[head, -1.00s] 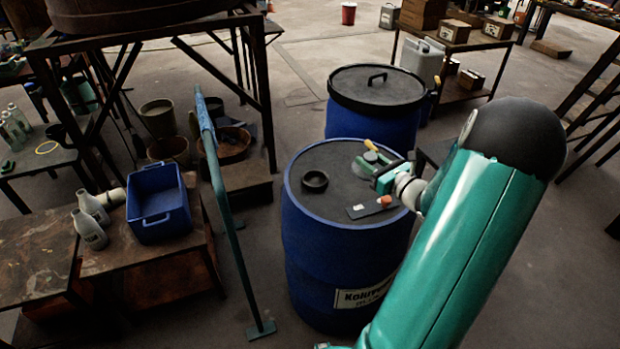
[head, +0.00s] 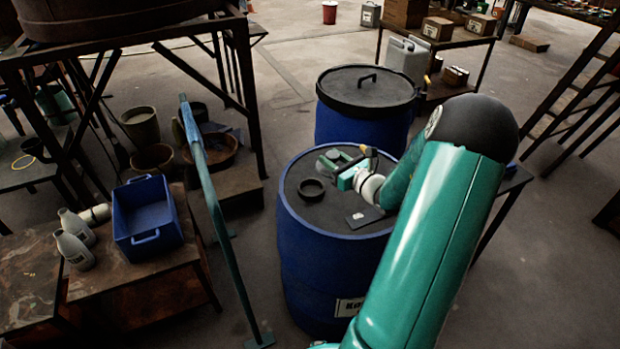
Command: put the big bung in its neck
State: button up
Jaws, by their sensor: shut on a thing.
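The blue drum (head: 325,262) stands upright in the middle of the head view with a dark top. A raised black ring (head: 311,189), which looks like the neck, is on the left part of that top; its middle looks open. My gripper (head: 334,161) is above the drum top, just up and right of the ring in the picture. It is shut on a small greyish thing, probably the big bung, mostly hidden by the fingers. The held thing looks apart from the ring; its height above the top is hard to tell.
A dark flat plate (head: 364,217) lies on the drum top near its front right. A second blue drum (head: 362,124) with a black handled lid stands close behind. A green rail (head: 219,213) and a bench with a blue crate (head: 149,239) are to the left.

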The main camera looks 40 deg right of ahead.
jog(key=w+f, duration=0.2)
jog(key=w+a+f, duration=0.1)
jog(key=w+f, duration=0.1)
jog(key=w+a+f, duration=0.1)
jog(key=w+f, duration=0.1)
jog(key=f, duration=0.1)
jog(key=shift+w+a, duration=0.2)
jog(key=shift+w, duration=0.05)
jog(key=shift+f, duration=1.45)
jog(key=shift+f, duration=0.15)
jog(key=shift+d+f, duration=0.1)
jog(key=shift+f, duration=0.15)
jog(key=o, duration=1)
